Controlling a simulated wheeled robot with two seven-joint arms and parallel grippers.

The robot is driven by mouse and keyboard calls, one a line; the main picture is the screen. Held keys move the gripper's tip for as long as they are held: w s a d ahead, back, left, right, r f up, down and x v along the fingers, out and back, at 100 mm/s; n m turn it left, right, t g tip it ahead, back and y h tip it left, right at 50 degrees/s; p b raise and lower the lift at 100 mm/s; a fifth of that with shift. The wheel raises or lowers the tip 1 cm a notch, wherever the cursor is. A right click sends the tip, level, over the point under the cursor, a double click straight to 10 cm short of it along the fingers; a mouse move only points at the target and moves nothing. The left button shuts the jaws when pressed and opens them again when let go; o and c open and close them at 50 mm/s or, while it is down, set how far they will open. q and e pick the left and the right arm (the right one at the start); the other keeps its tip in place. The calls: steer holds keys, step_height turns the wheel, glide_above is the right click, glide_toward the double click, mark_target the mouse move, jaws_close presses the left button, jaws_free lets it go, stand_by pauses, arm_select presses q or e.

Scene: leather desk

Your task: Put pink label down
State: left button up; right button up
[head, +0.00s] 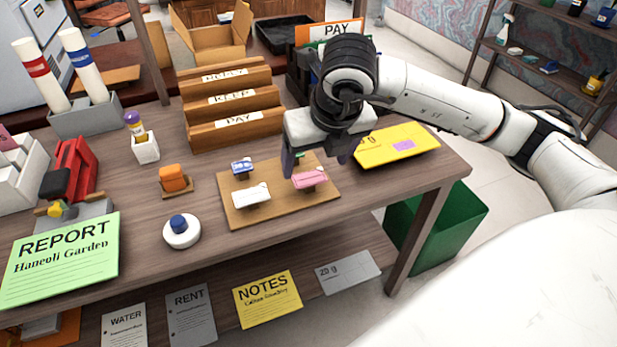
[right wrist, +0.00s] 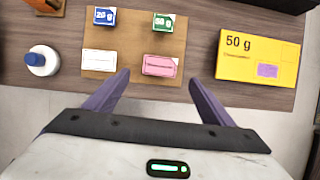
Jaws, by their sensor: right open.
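The pink label (head: 310,179) lies on the front right part of the tan wooden board (head: 234,217). It also shows in the right wrist view (right wrist: 160,66), with nothing gripping it. My right gripper (head: 316,162) is open, its two purple fingers apart just above and behind the label in the head view. In the right wrist view the fingers (right wrist: 158,80) point toward the label, one to each side. My left gripper is not in view.
The board also holds a white label (head: 251,195), a blue block (head: 241,166) and a green block (right wrist: 163,22). A yellow 50 g parcel (head: 385,150) lies to the right. A blue-topped white stamp (head: 181,230) stands to the left. A wooden sorter (head: 235,120) stands behind.

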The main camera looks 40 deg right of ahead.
mark_target(309, 178)
steer(key=x, duration=0.6)
steer(key=shift+w+r, duration=0.15)
steer(key=shift+w, duration=0.05)
steer(key=shift+c, duration=0.3)
steer(key=c, duration=1.2)
steer(key=shift+r, duration=0.1)
